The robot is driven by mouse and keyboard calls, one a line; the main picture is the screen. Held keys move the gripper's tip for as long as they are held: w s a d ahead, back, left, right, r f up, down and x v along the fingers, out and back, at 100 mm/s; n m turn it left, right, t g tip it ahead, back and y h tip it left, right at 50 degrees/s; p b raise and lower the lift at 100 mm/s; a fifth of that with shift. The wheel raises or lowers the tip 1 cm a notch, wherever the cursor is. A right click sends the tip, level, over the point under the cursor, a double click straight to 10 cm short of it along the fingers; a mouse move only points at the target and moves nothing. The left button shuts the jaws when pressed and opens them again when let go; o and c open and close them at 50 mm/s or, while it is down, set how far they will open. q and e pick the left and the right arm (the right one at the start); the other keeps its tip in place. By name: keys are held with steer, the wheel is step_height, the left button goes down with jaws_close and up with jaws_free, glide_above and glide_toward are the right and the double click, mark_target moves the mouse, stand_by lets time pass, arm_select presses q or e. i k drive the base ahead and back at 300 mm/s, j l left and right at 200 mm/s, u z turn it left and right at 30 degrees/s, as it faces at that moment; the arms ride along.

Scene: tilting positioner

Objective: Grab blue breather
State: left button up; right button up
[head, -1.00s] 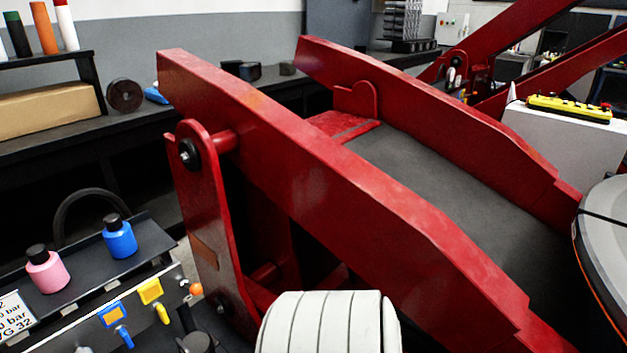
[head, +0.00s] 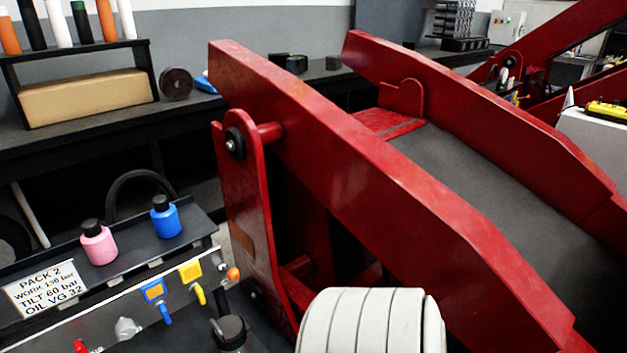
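The blue breather (head: 166,220) is a small blue bottle-shaped body with a black cap. It stands upright on the dark top of the power pack (head: 60,259) at lower left. A pink one (head: 99,246) of the same shape, also black-capped, stands apart to its left and a little nearer. Neither of my grippers shows in the head view, and nothing covers the blue breather.
A black curved hose (head: 140,177) arches behind the breathers. The pack's front has a label (head: 45,288) and coloured levers (head: 199,293). The red positioner frame (head: 245,190) rises to the right, above a white ribbed cylinder (head: 362,322).

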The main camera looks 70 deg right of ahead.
mark_target(163, 214)
steer(key=z, duration=1.4)
